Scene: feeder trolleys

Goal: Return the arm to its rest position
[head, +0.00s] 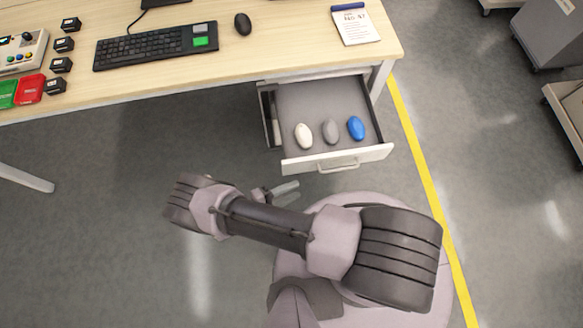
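My arm is folded above my own base in the lower middle of the head view. My gripper (284,188) shows only in small part behind the forearm, just in front of the open drawer (338,161). It is apart from the drawer's handle. The arm hides most of the gripper, so I cannot see whether its fingers are open or shut, or whether anything is between them.
The drawer, pulled out under the desk (250,62), holds a white (304,136), a grey (330,131) and a blue oval object (356,128). A keyboard (155,45), mouse (243,24) and notepad (355,25) lie on the desk. Trolleys (555,35) stand right, beyond a yellow floor line (420,150).

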